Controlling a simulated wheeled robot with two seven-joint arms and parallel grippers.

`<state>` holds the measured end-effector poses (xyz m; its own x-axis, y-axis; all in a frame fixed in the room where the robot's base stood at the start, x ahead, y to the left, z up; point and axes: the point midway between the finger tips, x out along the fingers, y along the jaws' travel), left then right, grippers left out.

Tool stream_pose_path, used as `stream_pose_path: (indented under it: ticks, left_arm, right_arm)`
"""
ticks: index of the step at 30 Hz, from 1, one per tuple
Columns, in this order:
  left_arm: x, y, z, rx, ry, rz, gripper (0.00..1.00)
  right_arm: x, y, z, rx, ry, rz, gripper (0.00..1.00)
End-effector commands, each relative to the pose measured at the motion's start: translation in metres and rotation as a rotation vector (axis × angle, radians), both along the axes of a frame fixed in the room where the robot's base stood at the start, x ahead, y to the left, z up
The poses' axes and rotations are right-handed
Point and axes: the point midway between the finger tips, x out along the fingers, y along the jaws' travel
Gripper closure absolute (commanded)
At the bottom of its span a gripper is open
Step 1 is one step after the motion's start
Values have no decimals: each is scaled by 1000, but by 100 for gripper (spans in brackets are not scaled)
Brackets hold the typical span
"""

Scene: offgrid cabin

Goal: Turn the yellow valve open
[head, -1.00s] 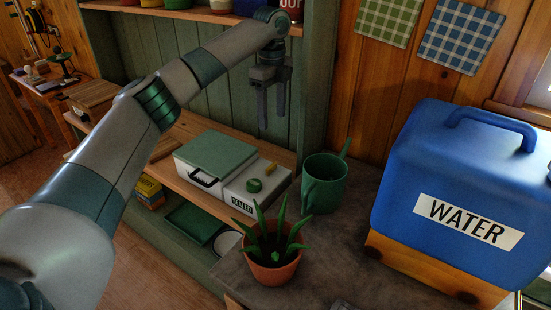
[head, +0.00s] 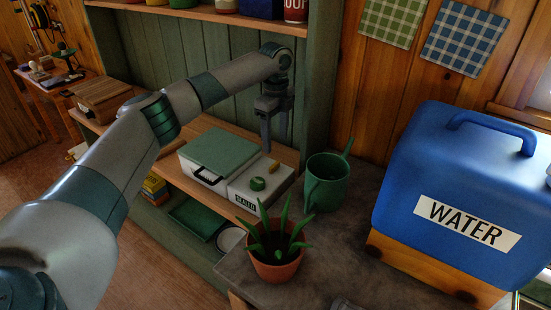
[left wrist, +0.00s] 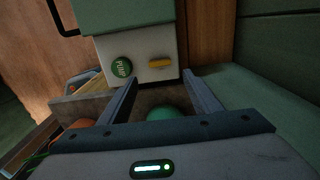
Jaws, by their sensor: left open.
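The yellow valve (head: 272,164) is a small bar-shaped handle on the white unit (head: 240,197) with a "SEALED" label, on the wooden shelf. The valve also shows in the left wrist view (left wrist: 160,63), lying crosswise beyond the fingertips. A round green knob (head: 257,184) marked "PUMP" sits beside it, seen too in the left wrist view (left wrist: 121,67). My left gripper (head: 274,142) points down above the valve and behind it, open and empty, apart from it. Its two fingers (left wrist: 161,77) are spread in the left wrist view. My right gripper does not show.
A green watering can (head: 326,184) and a potted plant (head: 274,270) stand on the counter (head: 350,235) right of the unit. A blue water container (head: 460,185) stands further right. The green-lidded case (head: 218,152) adjoins the unit. A shelf with tins (head: 225,13) is above.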

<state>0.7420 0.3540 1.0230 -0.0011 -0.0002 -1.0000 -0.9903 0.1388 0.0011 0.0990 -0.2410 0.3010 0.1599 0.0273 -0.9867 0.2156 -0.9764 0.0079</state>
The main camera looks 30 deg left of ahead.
Motion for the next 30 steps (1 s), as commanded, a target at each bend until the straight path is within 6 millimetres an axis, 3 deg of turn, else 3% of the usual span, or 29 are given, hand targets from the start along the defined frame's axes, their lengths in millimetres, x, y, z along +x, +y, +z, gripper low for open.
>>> stream_pose_path:
  ticks: [8, 15, 30]
  left_arm:
    - [-1, 0, -49, 0, 3, 1, 42]
    - [-1, 0, -81, 1, 2, 1, 42]
    - [0, 0, -92, 0, 0, 0, 45]
  right_arm:
    - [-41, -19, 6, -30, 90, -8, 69]
    - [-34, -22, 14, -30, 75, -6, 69]
    - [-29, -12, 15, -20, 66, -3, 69]
